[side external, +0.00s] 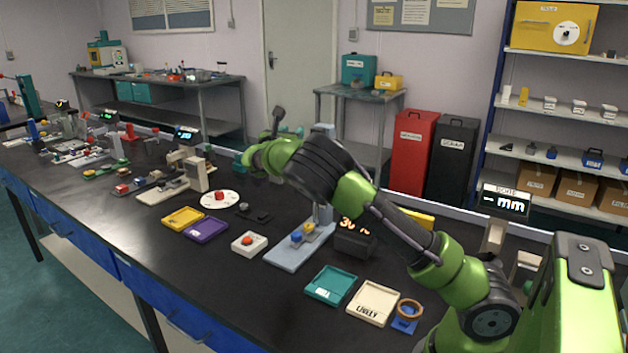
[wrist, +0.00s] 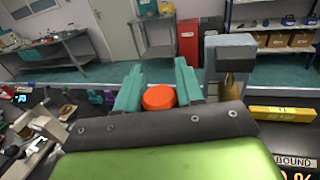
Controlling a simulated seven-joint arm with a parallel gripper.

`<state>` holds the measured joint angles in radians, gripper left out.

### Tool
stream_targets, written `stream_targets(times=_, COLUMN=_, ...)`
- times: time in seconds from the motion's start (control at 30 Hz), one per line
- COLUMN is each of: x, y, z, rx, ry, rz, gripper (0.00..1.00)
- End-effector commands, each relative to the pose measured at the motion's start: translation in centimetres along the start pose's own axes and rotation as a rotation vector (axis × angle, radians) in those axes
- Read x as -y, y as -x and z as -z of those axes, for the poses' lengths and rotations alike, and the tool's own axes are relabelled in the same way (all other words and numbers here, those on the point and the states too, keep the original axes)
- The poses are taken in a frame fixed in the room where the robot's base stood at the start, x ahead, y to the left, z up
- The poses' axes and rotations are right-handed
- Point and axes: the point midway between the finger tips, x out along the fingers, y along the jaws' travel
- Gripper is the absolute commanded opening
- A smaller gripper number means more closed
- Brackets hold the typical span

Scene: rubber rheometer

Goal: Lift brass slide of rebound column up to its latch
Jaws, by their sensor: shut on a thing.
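The rebound column shows in the wrist view as a grey upright with a grey head (wrist: 230,48), right of my gripper. A brass-coloured part, seemingly the slide (wrist: 230,84), shows below this head. My gripper (wrist: 158,88) has teal fingers shut on an orange-red round knob (wrist: 158,97). Whether the knob is joined to the brass part is hidden. In the side external view the column (side external: 324,214) rises from a pale blue base plate (side external: 290,256), and my arm crosses in front of its upper part. My fingertips and the latch cannot be made out there.
A dark readout box (side external: 355,243) stands close to the column. Teal (side external: 330,286) and cream (side external: 373,303) trays lie in front. A white box with a red button (side external: 249,243) is left of the base plate. A yellow box (wrist: 285,113) lies right of the column.

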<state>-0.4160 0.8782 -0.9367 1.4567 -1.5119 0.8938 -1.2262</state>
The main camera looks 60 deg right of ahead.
Motion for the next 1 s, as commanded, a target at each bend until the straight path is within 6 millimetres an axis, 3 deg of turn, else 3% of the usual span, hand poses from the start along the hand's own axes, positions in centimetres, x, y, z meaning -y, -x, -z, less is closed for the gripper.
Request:
stream_targets(times=0.13, x=0.0, y=0.1, z=-1.1, rx=-0.001, ry=-0.002, rz=0.001, gripper=0.00)
stream_targets(times=0.5, x=0.0, y=0.1, z=-1.7, rx=0.003, ry=-0.006, rz=0.002, gripper=0.00)
stream_targets(times=0.53, x=0.0, y=0.1, z=-1.7, rx=0.004, ry=-0.006, rz=0.002, gripper=0.38)
stream_targets(times=0.63, x=0.0, y=0.1, z=-1.6, rx=0.003, ry=-0.005, rz=0.001, gripper=0.54)
stream_targets(times=0.67, x=0.0, y=0.1, z=-1.6, rx=0.003, ry=-0.004, rz=0.001, gripper=0.57)
stream_targets(times=1.0, x=-0.1, y=0.4, z=-1.4, rx=0.001, ry=-0.001, rz=0.000, gripper=0.57)
